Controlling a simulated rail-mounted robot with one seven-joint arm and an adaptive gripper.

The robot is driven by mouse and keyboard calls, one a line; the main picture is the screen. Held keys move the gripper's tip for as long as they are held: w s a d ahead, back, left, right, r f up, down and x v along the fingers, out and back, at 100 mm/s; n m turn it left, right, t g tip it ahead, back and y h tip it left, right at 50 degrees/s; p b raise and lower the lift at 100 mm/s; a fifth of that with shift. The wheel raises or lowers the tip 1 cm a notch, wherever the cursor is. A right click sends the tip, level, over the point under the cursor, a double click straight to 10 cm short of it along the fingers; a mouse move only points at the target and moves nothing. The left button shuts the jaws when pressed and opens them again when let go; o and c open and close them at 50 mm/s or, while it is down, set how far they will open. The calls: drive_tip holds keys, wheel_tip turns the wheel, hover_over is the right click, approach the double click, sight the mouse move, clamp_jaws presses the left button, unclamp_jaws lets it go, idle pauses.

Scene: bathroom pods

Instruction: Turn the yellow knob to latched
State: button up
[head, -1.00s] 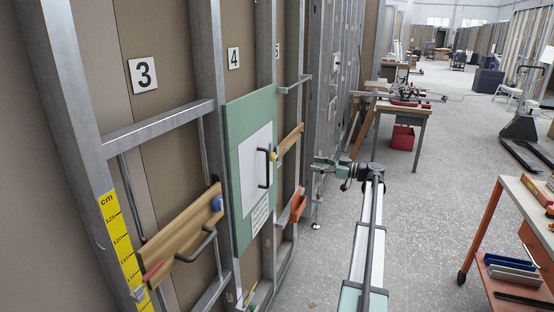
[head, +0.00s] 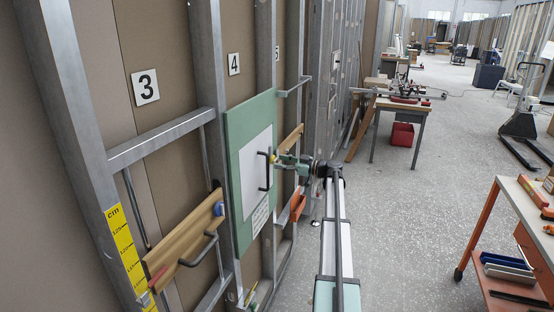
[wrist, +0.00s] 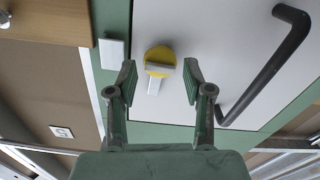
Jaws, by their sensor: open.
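The yellow knob (wrist: 160,54) is round with a pale grip bar across its face, and sits near the edge of the white door panel (wrist: 210,30). My gripper (wrist: 158,72) is open, one finger on each side of the knob in the wrist view. Neither finger visibly touches it; the remaining depth is hard to judge. In the head view my gripper (head: 281,161) is close to the panel, beside the small yellow knob (head: 272,157). A pale mark (wrist: 154,86) shows beside the knob and a small white block (wrist: 112,51) on the green frame (wrist: 119,18).
A dark bar handle (wrist: 266,68) stands out from the white panel near the knob. A wooden board (wrist: 48,22) lies beyond the green frame. In the head view another wooden board (head: 184,239) with a blue knob is at left. The aisle floor (head: 420,220) is clear.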

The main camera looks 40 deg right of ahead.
drive_tip(key=shift+x, duration=1.25)
drive_tip(key=shift+c, duration=0.4)
drive_tip(key=c, duration=0.8)
